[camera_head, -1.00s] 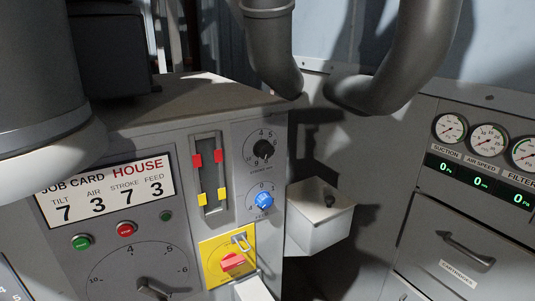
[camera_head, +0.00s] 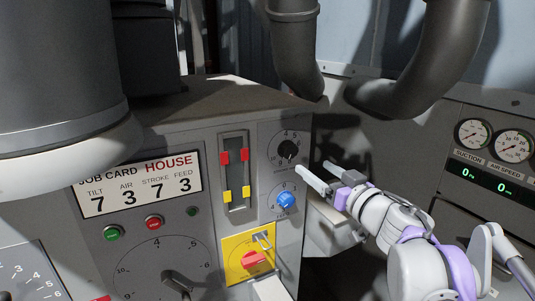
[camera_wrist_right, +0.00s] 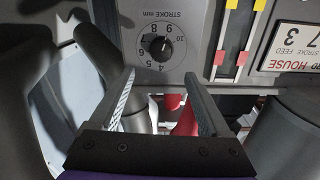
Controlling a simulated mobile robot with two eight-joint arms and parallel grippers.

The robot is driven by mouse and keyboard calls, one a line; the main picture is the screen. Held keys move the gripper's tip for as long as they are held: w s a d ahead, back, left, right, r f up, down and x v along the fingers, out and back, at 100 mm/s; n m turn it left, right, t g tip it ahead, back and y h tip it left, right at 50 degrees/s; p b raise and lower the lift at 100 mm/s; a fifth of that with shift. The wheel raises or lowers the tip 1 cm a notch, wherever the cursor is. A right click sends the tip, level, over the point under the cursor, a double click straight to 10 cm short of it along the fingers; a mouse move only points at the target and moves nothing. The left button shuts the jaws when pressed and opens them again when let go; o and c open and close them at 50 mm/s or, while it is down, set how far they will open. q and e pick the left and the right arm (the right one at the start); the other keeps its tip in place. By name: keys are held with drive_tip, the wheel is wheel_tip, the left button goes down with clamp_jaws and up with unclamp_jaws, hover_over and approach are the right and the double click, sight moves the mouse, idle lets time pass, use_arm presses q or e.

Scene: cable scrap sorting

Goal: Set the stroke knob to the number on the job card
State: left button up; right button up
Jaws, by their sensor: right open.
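The stroke knob (camera_head: 287,150) is a small black knob on a numbered dial at the upper right of the grey panel. In the right wrist view the knob (camera_wrist_right: 158,47) sits beyond my fingers, on a dial marked STROKE mm; its exact setting is too small to read surely. The job card (camera_head: 138,183) reads tilt 7, air 3, stroke 7, feed 3. My right gripper (camera_head: 312,168) is open and empty, just right of and below the knob, apart from it. The fingers (camera_wrist_right: 159,75) spread to either side below the knob in the wrist view. My left gripper is out of view.
A blue knob (camera_head: 286,200) sits below the stroke dial, with a red switch on a yellow plate (camera_head: 247,256) lower. Sliders (camera_head: 235,172) stand left of the dial. A grey box (camera_head: 330,232) juts out behind my right arm. Pipes (camera_head: 298,50) hang above.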

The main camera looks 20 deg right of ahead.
sight(291, 152)
drive_tip(key=w, duration=0.3)
drive_tip(key=w+a+p, duration=0.1)
drive_tip(key=w, duration=0.6)
drive_tip(key=shift+w+a+p, duration=0.3)
drive_tip(key=shift+w+p, duration=0.05)
clamp_jaws()
